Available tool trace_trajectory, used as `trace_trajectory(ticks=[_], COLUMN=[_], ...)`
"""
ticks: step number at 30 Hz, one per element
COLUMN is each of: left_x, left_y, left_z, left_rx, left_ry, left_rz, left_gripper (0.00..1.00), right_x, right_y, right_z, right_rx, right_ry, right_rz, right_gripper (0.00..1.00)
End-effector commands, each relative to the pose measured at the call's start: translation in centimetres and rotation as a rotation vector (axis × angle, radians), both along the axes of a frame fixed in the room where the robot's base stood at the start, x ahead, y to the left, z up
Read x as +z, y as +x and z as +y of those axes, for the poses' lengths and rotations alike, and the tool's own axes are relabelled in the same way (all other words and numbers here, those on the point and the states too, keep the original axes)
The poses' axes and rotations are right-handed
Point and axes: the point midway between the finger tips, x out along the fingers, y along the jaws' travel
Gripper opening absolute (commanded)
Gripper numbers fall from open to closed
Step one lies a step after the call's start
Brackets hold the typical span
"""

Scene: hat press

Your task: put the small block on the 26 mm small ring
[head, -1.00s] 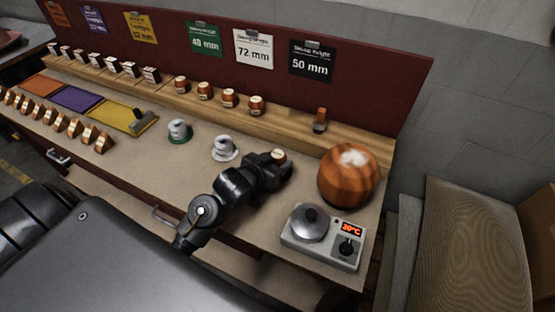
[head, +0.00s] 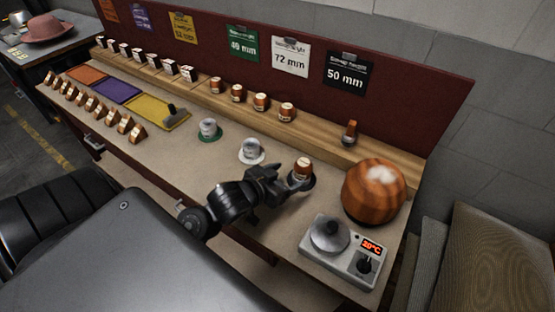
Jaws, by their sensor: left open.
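A small copper-coloured block (head: 303,168) with a pale label stands upright on a dark round base (head: 300,183) near the middle of the bench. My left gripper (head: 283,176) is open, close on the left side of this block; I cannot tell if it touches it. Two white cylinders stand on a green ring (head: 209,139) and a white ring (head: 252,158) to the left. Several similar copper blocks (head: 261,102) and several white blocks (head: 169,68) stand on the back shelf. I cannot read which ring is 26 mm. My right gripper is not in view.
A large wooden ball form (head: 372,192) and a grey heater with a dial and a red display (head: 345,250) stand to the right. Orange, purple and yellow mats (head: 150,113) lie at left, with several copper wedges (head: 100,112) in front.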

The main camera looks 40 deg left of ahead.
Motion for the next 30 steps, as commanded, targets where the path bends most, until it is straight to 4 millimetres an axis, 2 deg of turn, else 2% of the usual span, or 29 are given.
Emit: trace_trajectory(ticks=[3, 9, 30], left_x=[0.7, 1.4, 1.4], left_y=[-1.8, -3.2, -3.4], left_z=[0.3, 0.5, 0.5], left_rx=[0.0, 0.0, 0.003], left_ry=[0.0, 0.0, -0.001], left_rz=[0.0, -0.001, -0.001], left_gripper=[0.71, 0.71, 0.71], right_x=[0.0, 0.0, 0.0], right_y=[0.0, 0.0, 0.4], right_z=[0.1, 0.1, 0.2], right_rx=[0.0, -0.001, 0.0], right_ry=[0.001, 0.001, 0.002], right_rz=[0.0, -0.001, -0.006], right_gripper=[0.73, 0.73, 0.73])
